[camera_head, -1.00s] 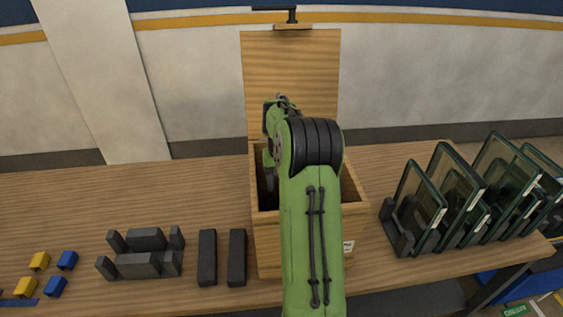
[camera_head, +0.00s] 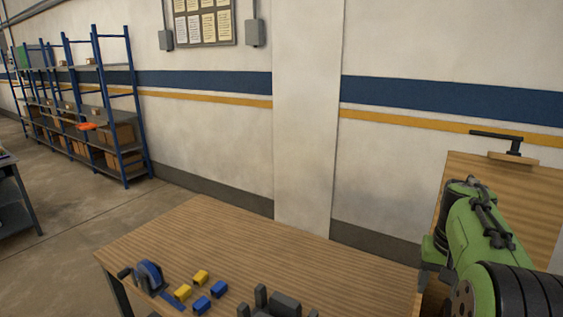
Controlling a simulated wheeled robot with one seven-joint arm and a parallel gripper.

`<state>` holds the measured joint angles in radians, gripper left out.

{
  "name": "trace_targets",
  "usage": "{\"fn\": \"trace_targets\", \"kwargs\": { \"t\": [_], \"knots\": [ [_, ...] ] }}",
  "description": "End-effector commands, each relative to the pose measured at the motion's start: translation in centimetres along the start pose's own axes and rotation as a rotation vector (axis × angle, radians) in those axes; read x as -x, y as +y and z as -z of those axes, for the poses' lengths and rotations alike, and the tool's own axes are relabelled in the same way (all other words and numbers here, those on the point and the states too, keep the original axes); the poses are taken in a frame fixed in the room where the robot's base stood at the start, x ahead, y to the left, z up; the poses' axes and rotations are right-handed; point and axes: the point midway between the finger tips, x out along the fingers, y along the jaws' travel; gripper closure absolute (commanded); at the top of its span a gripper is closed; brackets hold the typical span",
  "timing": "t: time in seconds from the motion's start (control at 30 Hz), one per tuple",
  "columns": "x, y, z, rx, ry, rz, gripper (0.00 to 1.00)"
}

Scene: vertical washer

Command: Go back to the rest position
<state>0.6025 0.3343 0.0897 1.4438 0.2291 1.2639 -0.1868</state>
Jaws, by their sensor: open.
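My green and black arm (camera_head: 490,235) reaches up from the lower right of the head view.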

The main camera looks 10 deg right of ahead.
Motion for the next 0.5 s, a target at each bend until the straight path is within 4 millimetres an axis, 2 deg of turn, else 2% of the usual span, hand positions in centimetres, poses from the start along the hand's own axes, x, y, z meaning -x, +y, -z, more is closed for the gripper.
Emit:
{"fn": "trace_targets", "kwargs": {
  "t": [0.03,0.17,0.2,0.3,0.4,0.5],
  "knots": [
    [2.2,-2.4,-2.5,0.065,0.047,-0.004,0.44],
    [5.1,-6.6,-9.1,0.203,0.154,0.009,0.44],
    [5.6,-7.5,-11.4,0.244,0.187,0.020,0.44],
    [5.9,-9.2,-17.1,0.344,0.266,0.061,0.44],
    [5.0,-9.9,-22.2,0.432,0.332,0.116,0.44],
    [3.7,-10.2,-25.7,0.492,0.377,0.166,0.44]
  ]
}}
